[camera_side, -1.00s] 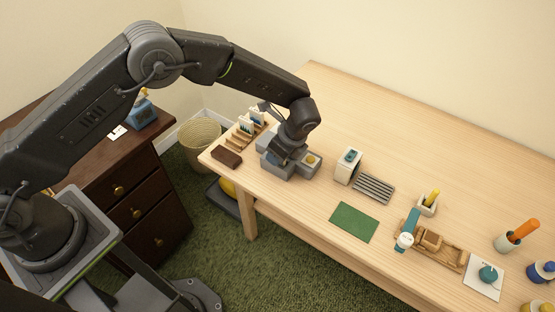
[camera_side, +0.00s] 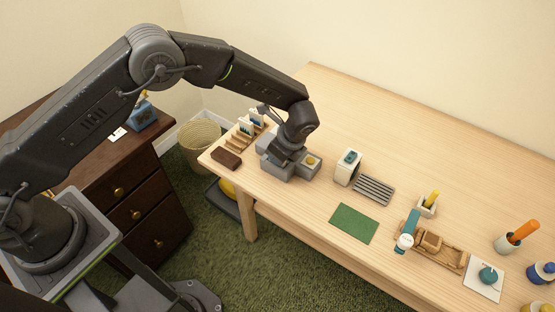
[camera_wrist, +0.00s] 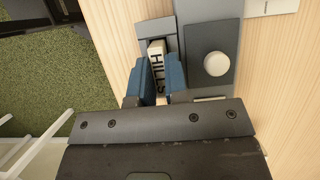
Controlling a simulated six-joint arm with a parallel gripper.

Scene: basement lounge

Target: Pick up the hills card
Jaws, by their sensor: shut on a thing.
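The hills card (camera_wrist: 157,61) shows in the wrist view as a narrow pale edge with the dark letters "HILLS". It stands in a slot of a grey device (camera_wrist: 205,12) that has a round pale knob (camera_wrist: 216,64). My gripper (camera_wrist: 161,75) has its blue fingers on both sides of the card and is shut on it. In the side view my gripper (camera_side: 284,157) is down at the grey device (camera_side: 303,172) near the table's left end. The card cannot be made out there, hidden by my gripper.
A wooden rack (camera_side: 238,142) with upright cards stands left of the device, with a dark brown block (camera_side: 227,158) in front. A white box (camera_side: 347,167), a grey slatted tray (camera_side: 373,189) and a green mat (camera_side: 354,222) lie to the right. The table's back is clear.

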